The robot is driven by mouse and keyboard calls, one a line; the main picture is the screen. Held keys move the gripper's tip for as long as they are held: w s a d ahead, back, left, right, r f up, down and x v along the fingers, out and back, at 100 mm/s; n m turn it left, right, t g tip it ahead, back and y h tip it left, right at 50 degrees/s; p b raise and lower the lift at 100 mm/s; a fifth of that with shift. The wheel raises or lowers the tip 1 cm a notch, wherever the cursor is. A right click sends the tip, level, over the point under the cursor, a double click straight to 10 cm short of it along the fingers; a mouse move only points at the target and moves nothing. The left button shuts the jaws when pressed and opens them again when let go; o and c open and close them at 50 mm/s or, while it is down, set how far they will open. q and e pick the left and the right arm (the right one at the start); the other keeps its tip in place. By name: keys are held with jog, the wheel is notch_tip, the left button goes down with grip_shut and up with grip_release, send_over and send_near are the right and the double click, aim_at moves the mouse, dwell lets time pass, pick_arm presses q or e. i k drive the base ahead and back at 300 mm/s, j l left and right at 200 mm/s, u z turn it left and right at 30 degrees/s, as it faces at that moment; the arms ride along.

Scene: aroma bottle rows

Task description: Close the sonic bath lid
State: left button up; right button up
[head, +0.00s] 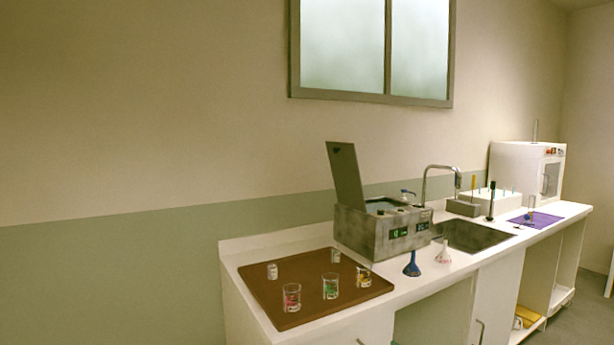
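The sonic bath (382,232) is a grey metal box with green displays on its front, standing on the white counter left of the sink. Its lid (346,176) is open and stands up, leaning slightly back, at the left side of the box. Part of the open basin shows beside the lid. Neither of my grippers is in the head view.
A brown tray (262,295) with several small glasses lies left of the bath. A blue flask (412,265) and a white flask (443,253) stand before it. The sink (475,236), faucet (439,169), purple mat (549,217) and white oven (526,171) are to the right.

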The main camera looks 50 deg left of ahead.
aim_at(343, 156)
jog(key=u, duration=1.4)
jog(key=i+l, duration=0.4)
jog(key=i+l+u, duration=0.1)
jog(key=i+l, duration=0.3)
jog(key=l, duration=0.25)
jog(key=i+l, duration=0.35)
jog(key=l, duration=0.2)
